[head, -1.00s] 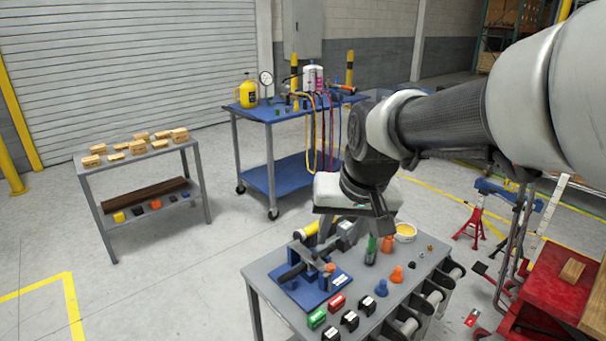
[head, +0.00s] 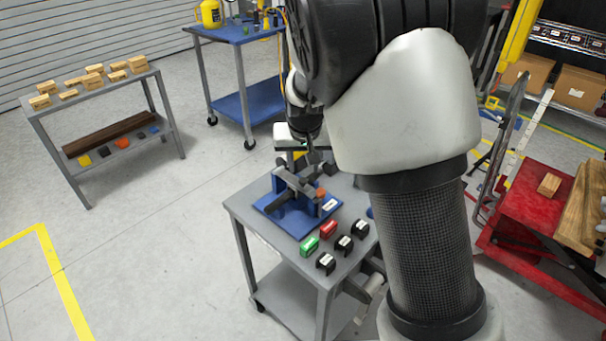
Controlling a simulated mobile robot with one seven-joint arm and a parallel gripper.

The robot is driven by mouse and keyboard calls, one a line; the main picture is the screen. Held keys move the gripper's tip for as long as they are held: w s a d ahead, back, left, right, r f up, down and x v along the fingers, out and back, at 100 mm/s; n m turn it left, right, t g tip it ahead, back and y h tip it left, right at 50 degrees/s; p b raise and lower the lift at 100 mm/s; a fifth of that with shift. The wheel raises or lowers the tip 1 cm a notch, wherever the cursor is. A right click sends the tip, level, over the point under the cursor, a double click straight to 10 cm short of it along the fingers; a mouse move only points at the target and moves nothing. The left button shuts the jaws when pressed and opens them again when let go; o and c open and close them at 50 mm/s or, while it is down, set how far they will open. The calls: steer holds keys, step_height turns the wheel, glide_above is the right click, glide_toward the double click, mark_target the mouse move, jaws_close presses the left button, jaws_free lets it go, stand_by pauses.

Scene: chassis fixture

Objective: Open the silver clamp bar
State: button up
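The blue chassis fixture (head: 272,207) sits on the grey cart's top, with blue uprights and dark and grey bars across it. A grey bar (head: 290,181) slants over the fixture; I cannot tell for sure whether it is the silver clamp bar. My gripper (head: 308,162) points down at the fixture's back side, close to the bars. Its fingers are small and overlap the fixture parts, so contact and opening are unclear. My arm hides the right part of the cart top.
Green (head: 309,245), red (head: 328,230) and several black labelled blocks (head: 326,263) stand at the cart's front. A shelf with wooden blocks (head: 94,71) stands left, a blue cart (head: 238,32) behind. A red bench (head: 535,215) is right. Floor at left is clear.

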mark_target(303, 180)
steer(key=x, duration=0.7)
steer(key=shift+w+f+b, duration=0.2)
steer(key=shift+f+b, duration=0.05)
steer(key=shift+b, duration=0.1)
jaws_close()
